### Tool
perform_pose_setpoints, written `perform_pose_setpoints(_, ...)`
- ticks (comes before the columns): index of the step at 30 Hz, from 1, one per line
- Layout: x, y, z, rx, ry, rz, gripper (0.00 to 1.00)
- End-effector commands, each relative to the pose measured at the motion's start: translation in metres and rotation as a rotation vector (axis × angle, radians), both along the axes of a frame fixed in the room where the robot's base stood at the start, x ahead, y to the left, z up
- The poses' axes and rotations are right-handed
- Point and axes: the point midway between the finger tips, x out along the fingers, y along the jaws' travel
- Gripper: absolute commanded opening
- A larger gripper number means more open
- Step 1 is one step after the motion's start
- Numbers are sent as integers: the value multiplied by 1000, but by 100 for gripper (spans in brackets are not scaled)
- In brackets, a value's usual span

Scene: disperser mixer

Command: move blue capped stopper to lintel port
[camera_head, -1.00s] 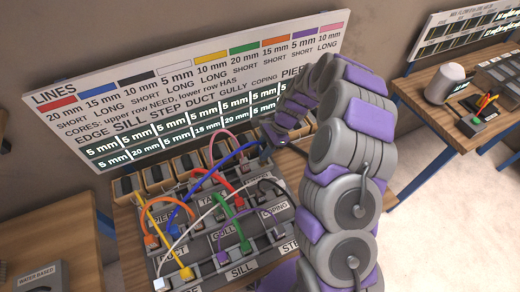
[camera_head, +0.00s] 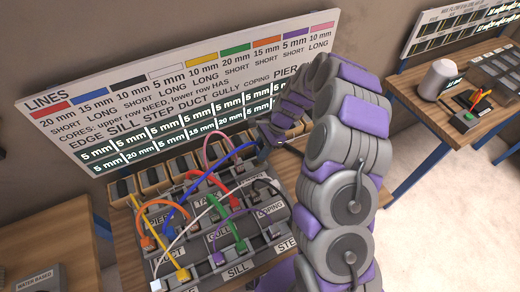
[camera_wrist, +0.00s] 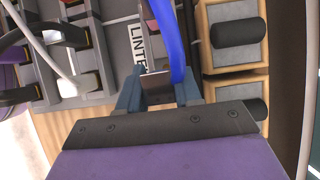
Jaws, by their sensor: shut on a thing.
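My gripper (camera_head: 264,143) is at the back right edge of the grey port block (camera_head: 205,262). In the wrist view its blue-grey fingers (camera_wrist: 158,92) are closed around the end of the blue line (camera_wrist: 163,30). The stopper at that end is mostly hidden between the fingers. In the head view the blue line (camera_head: 222,162) arches from the block up to my gripper. A white label (camera_wrist: 139,42), showing "LINT", lies just beyond the fingers. The lintel port itself is not clearly visible, and I cannot tell whether the stopper touches it.
Several other coloured lines crowd the block, including a pink line (camera_head: 222,138) near my gripper and a white line (camera_head: 205,212). Wooden bins with dark rolls (camera_wrist: 237,32) stand close on the right in the wrist view. A sign board (camera_head: 180,85) rises behind.

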Motion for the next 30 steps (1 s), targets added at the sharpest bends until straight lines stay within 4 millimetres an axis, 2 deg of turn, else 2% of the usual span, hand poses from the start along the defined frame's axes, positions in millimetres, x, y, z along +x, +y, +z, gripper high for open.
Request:
perform_pose_setpoints(8, -1, 7, 1, -6, 1, 3, 3)
perform_pose_setpoints(30, 0, 9, 1, -5, 0, 2, 3)
